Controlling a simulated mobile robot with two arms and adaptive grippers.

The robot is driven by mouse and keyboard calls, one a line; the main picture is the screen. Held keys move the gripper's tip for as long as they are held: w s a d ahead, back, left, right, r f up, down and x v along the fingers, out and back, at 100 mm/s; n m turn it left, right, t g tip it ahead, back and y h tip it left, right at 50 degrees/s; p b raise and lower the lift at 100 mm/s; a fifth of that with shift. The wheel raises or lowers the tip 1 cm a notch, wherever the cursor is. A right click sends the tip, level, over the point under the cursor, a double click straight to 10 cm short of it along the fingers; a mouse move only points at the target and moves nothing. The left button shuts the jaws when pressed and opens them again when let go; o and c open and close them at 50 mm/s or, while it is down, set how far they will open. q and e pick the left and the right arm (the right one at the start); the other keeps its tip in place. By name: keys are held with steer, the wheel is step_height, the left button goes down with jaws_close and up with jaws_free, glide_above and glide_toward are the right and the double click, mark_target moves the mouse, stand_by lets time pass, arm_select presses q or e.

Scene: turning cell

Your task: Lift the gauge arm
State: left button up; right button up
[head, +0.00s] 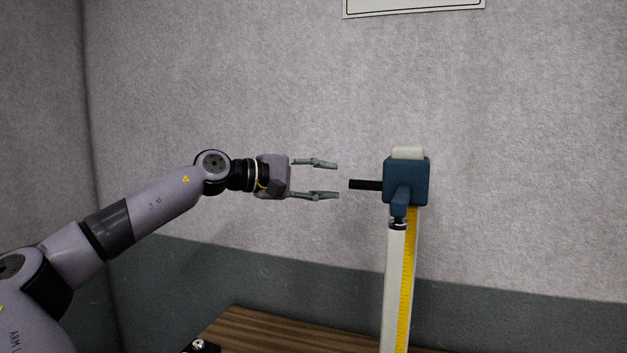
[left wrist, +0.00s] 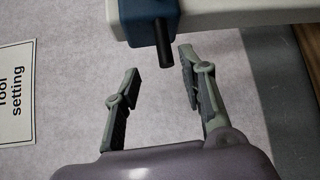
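The gauge arm is a dark blue block (head: 407,181) near the top of an upright white post with a yellow scale (head: 405,290). A black rod-like handle (head: 366,185) sticks out from the block to the left. My left gripper (head: 337,179) is open and empty, level with the handle and just left of its tip, not touching it. In the left wrist view, the handle (left wrist: 164,45) points toward the gap between the open fingers (left wrist: 157,62), nearer the right-hand finger. The blue block (left wrist: 143,20) shows at the top. My right gripper is not in view.
A wooden table top (head: 270,332) lies below, with a small dark object (head: 200,346) at its front left. A white sign (head: 412,5) hangs on the grey wall above. The space around the left gripper is clear.

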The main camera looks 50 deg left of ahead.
arm_select(q)
steer(key=shift+v, duration=1.05)
